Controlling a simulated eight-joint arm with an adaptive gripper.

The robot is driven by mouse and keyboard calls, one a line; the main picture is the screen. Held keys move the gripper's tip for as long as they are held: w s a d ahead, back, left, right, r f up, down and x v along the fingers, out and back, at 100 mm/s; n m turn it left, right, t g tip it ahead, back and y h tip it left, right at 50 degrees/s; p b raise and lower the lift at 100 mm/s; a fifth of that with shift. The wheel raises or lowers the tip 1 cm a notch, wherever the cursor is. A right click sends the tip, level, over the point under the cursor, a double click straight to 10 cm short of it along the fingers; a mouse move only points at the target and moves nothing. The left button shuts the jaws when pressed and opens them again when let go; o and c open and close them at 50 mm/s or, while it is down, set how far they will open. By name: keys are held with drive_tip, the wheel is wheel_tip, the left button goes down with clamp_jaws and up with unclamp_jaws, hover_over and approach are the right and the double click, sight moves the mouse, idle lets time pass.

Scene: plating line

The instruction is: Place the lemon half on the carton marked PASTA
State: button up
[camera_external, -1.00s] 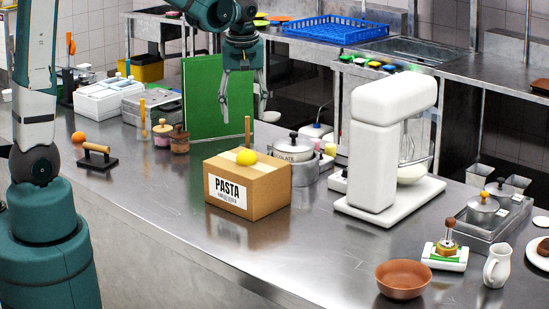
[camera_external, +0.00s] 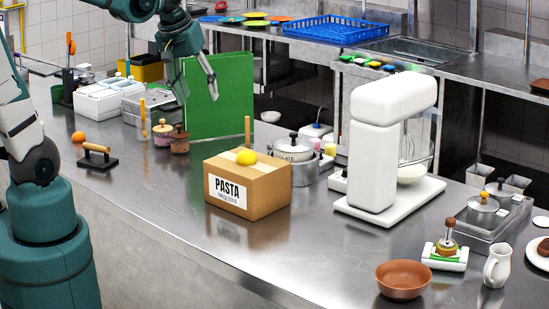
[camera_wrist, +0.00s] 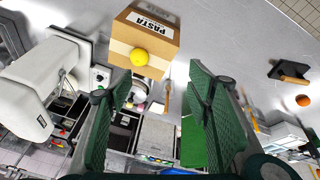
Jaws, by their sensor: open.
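The carton marked PASTA (camera_external: 262,190) is a brown box with a white label, standing on the steel counter. In the wrist view the lemon half (camera_wrist: 139,57) shows on the carton (camera_wrist: 165,33). My gripper (camera_external: 197,92) is open and empty, above and behind the carton to its left, in front of the green board. It is clear of the lemon half. Its two green-padded fingers (camera_wrist: 160,100) stand apart in the wrist view.
A white stand mixer (camera_external: 376,150) is right of the carton. A pot (camera_external: 292,150) stands behind it. The green board (camera_external: 225,100) and spice jars (camera_external: 170,138) are at the back left. The counter in front of the carton is clear.

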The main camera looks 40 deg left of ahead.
drive_tip(key=s+a+m+t, duration=0.3)
drive_tip(key=s+m, duration=0.1)
drive_tip(key=s, duration=0.6)
drive_tip(key=shift+s, duration=0.35)
drive_tip(key=shift+f, duration=0.2)
wheel_tip(320, 180, down, 10)
drive_tip(key=b, duration=1)
idle(0.8)
